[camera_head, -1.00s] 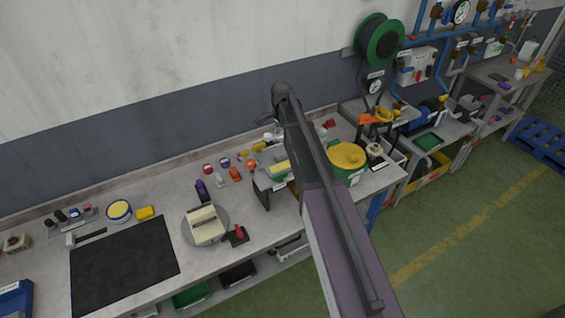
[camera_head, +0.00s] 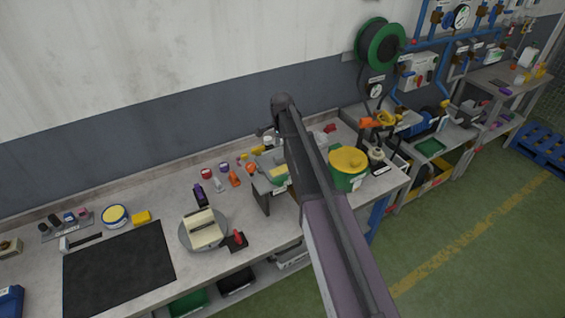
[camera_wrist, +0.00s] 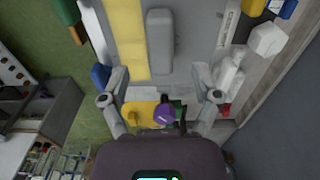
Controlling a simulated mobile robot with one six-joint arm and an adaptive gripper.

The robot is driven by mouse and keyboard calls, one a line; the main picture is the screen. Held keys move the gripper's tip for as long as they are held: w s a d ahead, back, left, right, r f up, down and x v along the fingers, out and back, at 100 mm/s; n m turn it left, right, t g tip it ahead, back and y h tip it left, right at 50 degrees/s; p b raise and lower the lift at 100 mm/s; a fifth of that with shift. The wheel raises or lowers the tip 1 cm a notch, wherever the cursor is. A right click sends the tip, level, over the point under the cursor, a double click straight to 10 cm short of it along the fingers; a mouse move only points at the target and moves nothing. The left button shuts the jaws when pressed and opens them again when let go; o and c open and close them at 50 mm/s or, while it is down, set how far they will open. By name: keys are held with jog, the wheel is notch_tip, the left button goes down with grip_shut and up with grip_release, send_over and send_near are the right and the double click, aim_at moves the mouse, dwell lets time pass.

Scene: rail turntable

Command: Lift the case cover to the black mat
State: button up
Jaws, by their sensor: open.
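A cream, box-like piece (camera_head: 205,228), which looks like the case cover, lies on a round grey turntable (camera_head: 186,244) on the bench, with a dark line across it. The black mat (camera_head: 118,266) lies flat to its left and is bare. The cream piece cannot be made out in the wrist view.
A black block with a red knob (camera_head: 237,239) sits close right of the turntable. A dark bottle (camera_head: 200,196) stands behind it. A yellow block (camera_head: 141,217) and a round tin (camera_head: 115,215) stand behind the mat. A green container with yellow top (camera_head: 348,162) is right of my arm.

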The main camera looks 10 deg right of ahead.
aim_at(283, 159)
jog(key=shift+f, duration=0.15)
jog(key=shift+w+d+f+b, duration=0.1)
jog(key=shift+f+b, duration=2.4)
jog(key=shift+b, duration=0.1)
